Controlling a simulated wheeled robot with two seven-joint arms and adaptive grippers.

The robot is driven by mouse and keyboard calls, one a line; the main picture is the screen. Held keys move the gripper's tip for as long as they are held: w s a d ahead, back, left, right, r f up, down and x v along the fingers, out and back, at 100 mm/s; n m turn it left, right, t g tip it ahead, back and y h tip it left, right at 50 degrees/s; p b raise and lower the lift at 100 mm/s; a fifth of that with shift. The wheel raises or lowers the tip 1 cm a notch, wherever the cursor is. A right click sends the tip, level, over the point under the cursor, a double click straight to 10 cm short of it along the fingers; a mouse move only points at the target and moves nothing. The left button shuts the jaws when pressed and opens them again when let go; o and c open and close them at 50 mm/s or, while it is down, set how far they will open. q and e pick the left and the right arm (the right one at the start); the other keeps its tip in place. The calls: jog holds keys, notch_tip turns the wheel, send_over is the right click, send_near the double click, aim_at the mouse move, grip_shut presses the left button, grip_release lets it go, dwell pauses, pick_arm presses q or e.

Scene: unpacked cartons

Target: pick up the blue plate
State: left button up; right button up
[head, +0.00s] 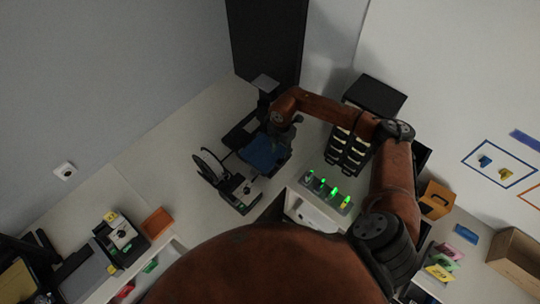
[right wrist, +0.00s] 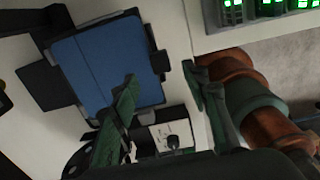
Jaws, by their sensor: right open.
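The blue plate (head: 261,152) lies flat on a black desktop machine, like a 3D printer, on the light worktop. It fills the upper left of the right wrist view (right wrist: 88,70), with a dark frame around its edges. My right gripper (head: 284,129) is above the plate's right side in the head view. In the right wrist view its two fingers (right wrist: 160,74) are apart with nothing between them. One finger overlaps the plate in the picture; whether it touches cannot be told. My left gripper is not in view.
A black spool (head: 209,168) stands at the machine's left. A grey holder (head: 325,193) with several green-lit items is to the right, and a black drawer unit (head: 350,150) stands behind it.

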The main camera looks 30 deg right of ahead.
aim_at(280, 161)
jog(key=shift+a+f+p, duration=0.1)
jog(key=shift+f+p, duration=0.35)
jog(key=shift+f, duration=0.4)
notch_tip(280, 161, down, 4)
jog(key=shift+r+p, duration=0.2)
jog(key=shift+p, duration=0.6)
jog(key=shift+f, duration=0.45)
grip_shut()
